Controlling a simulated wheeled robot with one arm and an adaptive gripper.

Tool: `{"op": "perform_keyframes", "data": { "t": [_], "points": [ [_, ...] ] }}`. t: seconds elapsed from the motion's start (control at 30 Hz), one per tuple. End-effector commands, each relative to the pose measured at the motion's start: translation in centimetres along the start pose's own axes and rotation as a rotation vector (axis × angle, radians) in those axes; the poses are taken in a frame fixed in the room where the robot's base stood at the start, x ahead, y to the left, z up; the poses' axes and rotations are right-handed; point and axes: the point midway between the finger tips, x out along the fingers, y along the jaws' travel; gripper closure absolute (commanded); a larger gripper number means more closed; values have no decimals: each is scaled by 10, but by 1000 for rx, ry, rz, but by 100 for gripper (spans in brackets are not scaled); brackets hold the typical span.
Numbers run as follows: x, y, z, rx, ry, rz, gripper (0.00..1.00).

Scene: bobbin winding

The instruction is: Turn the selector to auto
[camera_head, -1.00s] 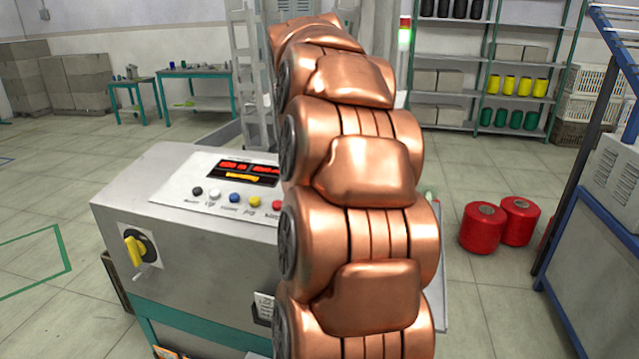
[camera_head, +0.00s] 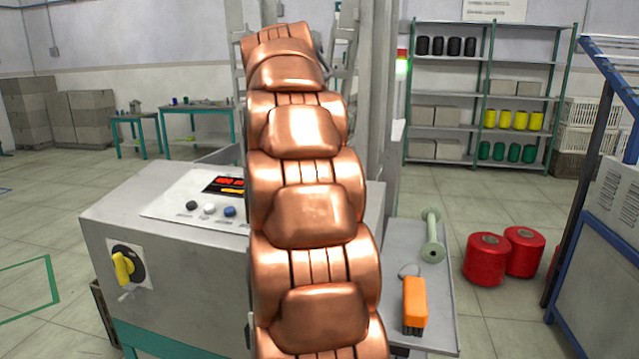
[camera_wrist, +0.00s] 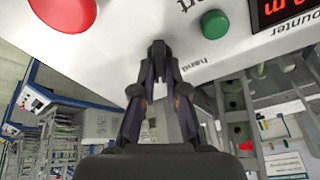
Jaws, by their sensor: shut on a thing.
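In the wrist view my gripper (camera_wrist: 158,50) has its two dark fingers closed together at the light machine panel (camera_wrist: 130,55). The fingertips meet at a small dark knob, the selector, which they mostly hide. The printed word "hand" stands just right of the fingertips; no "auto" label can be read. The knob's pointing direction cannot be told. A green button (camera_wrist: 214,24) and a large red button (camera_wrist: 70,12) are nearby on the panel. In the head view my copper arm hides my gripper and the selector.
The grey machine (camera_head: 190,270) has a yellow rotary switch (camera_head: 124,266) on its left face. A side table (camera_head: 440,318) holds an orange-handled brush (camera_head: 414,301) and a pale green spool (camera_head: 432,237). Red thread cones (camera_head: 486,259) stand on the floor at right.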

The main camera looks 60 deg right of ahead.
Motion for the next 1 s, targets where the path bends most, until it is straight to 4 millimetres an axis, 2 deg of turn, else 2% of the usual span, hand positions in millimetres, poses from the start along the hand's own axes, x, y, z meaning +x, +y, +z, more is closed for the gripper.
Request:
{"op": "perform_keyframes", "data": {
  "t": [0.37, 0.4, 0.63, 1.0],
  "points": [
    [1, 0, 0, 5, -3, 2, 100],
    [1, 0, 0, 5, -2, 1, 86],
    [1, 0, 0, 5, -1, 1, 62],
    [-2, 0, 0, 5, 0, 0, 62]
  ]
}}
